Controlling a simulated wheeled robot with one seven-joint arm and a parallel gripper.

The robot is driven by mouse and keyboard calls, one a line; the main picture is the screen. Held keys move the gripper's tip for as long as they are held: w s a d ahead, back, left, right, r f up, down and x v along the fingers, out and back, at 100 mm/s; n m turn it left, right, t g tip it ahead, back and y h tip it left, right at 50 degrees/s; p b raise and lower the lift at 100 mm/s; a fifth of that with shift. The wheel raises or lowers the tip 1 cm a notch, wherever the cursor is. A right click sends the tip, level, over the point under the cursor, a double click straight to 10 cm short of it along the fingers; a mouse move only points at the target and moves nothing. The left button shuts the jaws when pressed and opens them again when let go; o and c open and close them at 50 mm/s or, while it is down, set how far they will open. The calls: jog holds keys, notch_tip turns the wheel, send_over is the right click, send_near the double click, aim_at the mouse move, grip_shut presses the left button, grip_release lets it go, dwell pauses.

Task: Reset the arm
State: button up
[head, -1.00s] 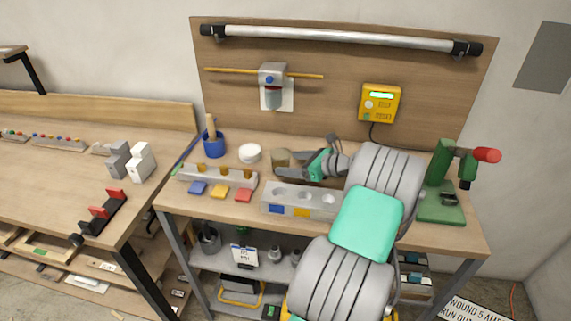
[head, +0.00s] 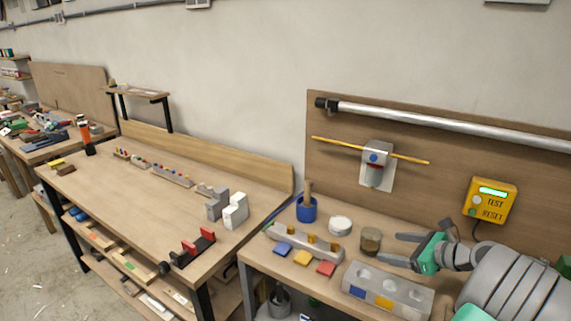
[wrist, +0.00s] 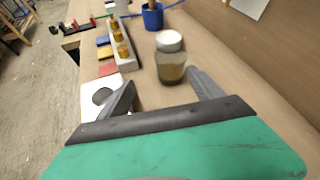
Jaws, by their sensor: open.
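My gripper (head: 392,249) is open, with its two grey fingers apart, over the right workbench (head: 262,262). A brownish round jar (head: 371,240) stands on the bench just beyond the fingertips. In the wrist view the jar (wrist: 171,66) stands ahead of the open fingers (wrist: 160,90), and a white round thing shows right behind its top. Nothing is held between the fingers. I cannot tell from these views whether a finger touches the jar. My arm comes in from the lower right of the head view.
A grey block with holes (head: 388,291) lies in front of the gripper. A grey rack with brass pieces (head: 305,241), a white round thing (head: 340,224) and a blue cup (head: 306,209) stand to the left. A yellow test box (head: 490,201) hangs on the back panel.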

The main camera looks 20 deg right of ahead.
jog(key=w+a+r+n+g+p, duration=0.25)
jog(key=a+r+n, duration=0.4)
jog(key=a, duration=0.35)
jog(key=w+a+r+n+g+p, duration=0.2)
jog(key=w+a+r+n+p, duration=0.4)
jog(key=a, duration=0.5)
jog(key=s+a+r+n+g+h+p, duration=0.1)
jog(key=s+a+r+n+p, duration=0.1)
jog(key=s+a+n, duration=0.5)
jog(key=s+a+r+n+g+h+p, duration=0.1)
jog(key=s+a+r+n+h+p, duration=0.1)
jog(key=s+a+n, duration=0.5)
notch_tip(320, 180, up, 2)
jog(key=s+n+p, duration=0.1)
jog(key=n, duration=0.2)
jog(key=shift+s+a+r, duration=0.25)
jog(key=shift+s+a, duration=0.1)
jog(key=shift+s, duration=0.05)
